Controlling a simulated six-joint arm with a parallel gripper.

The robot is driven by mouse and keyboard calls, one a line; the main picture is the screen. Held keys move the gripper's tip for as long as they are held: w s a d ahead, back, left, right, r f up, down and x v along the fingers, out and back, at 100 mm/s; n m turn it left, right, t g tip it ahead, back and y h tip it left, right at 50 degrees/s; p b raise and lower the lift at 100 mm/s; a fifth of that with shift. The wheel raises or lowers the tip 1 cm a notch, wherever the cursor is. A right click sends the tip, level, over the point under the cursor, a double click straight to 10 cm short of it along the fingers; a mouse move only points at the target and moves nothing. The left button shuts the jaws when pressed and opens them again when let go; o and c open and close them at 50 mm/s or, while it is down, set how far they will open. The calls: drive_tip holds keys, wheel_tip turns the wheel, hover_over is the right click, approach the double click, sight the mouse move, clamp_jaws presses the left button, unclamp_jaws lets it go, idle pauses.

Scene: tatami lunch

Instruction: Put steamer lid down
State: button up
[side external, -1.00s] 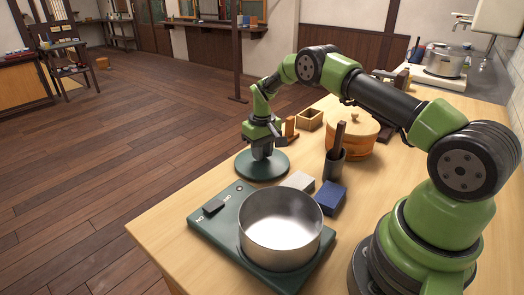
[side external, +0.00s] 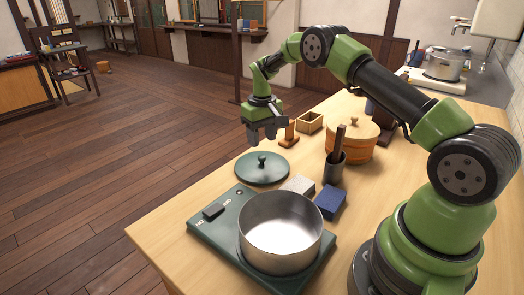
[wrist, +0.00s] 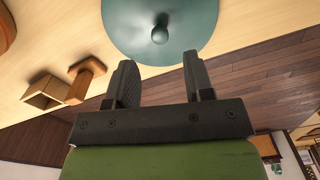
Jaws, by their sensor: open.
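The steamer lid (side external: 254,172) is a dark green disc with a round knob on top. It lies flat on the wooden table, beyond the green hot plate and near the table's left edge. My gripper (side external: 262,141) is open and empty in the air above the lid, clear of its knob. In the wrist view the lid (wrist: 138,44) lies past the spread fingertips of my gripper (wrist: 158,62), with the knob showing between them and apart from them.
A steel pot (side external: 281,231) stands on the green hot plate (side external: 212,226). A grey block (side external: 298,185), a blue block (side external: 331,203) and a dark utensil cup (side external: 334,168) are close to the lid. A wooden tub (side external: 349,142), a small box (side external: 310,122) and a wooden stand (side external: 289,136) are behind.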

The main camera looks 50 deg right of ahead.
wheel_tip(320, 180, up, 6)
wheel_tip(320, 180, up, 9)
drive_tip(key=t, duration=0.2)
hover_over(262, 156)
drive_tip(key=s+a, duration=0.2)
drive_tip(key=a, duration=0.2)
drive_tip(key=s+a+r+t, duration=0.2)
drive_tip(key=s+a+r, duration=0.4)
drive_tip(key=s+r, duration=0.2)
drive_tip(key=s+a+m+t+y, duration=0.1)
drive_tip(key=s+a, duration=0.5)
drive_tip(key=s, duration=1)
drive_tip(key=shift+s+a+t+y, duration=0.15)
drive_tip(key=shift+s+t+y, duration=0.3)
drive_tip(key=shift+t, duration=0.65)
